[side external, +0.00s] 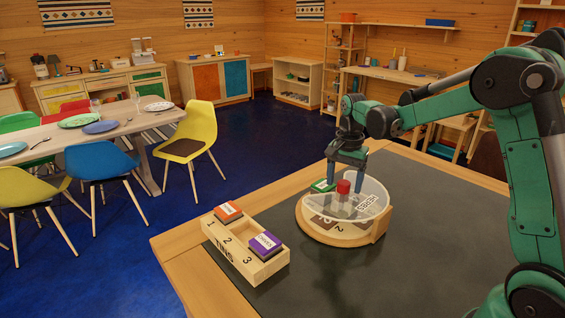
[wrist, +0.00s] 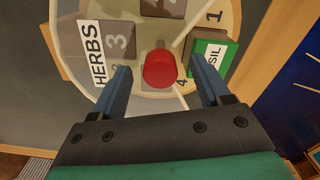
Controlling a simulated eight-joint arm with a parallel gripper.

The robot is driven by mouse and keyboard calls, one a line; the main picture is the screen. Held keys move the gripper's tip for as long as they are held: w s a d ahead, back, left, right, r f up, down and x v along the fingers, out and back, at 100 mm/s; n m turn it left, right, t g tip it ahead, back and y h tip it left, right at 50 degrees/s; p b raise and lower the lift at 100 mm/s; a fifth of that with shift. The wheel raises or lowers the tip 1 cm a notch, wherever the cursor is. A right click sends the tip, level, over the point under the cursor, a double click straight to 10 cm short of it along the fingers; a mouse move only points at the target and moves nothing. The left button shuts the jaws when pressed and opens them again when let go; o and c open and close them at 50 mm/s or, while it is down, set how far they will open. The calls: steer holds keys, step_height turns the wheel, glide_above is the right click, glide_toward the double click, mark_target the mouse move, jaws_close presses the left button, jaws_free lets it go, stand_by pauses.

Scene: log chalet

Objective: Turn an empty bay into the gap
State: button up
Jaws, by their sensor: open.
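A round wooden turntable (side external: 315,233) with a clear rim and numbered bays stands on the dark tabletop; a white HERBS label (wrist: 98,55) is on it. Its red knob (side external: 343,187) rises at the centre and also shows in the wrist view (wrist: 160,70). My gripper (side external: 346,174) is open above the turntable; in the wrist view its fingers (wrist: 163,88) lie either side of the knob, and contact cannot be told. A green tin (wrist: 215,60), label partly hidden, sits at the turntable's edge near numbers 1 and 4. Some bays are hidden.
A wooden TINS rack (side external: 252,262) stands left of the turntable. The tabletop in front is clear. Chairs and a dining table stand beyond.

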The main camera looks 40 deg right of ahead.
jaws_close()
steer(key=shift+n, duration=0.3)
steer(key=n, duration=0.3)
steer(key=shift+n, duration=0.4)
steer(key=n, duration=0.4)
steer(key=shift+n, duration=0.3)
steer(key=n, duration=0.4)
steer(key=shift+d, duration=0.1)
steer(key=shift+n, duration=2.3)
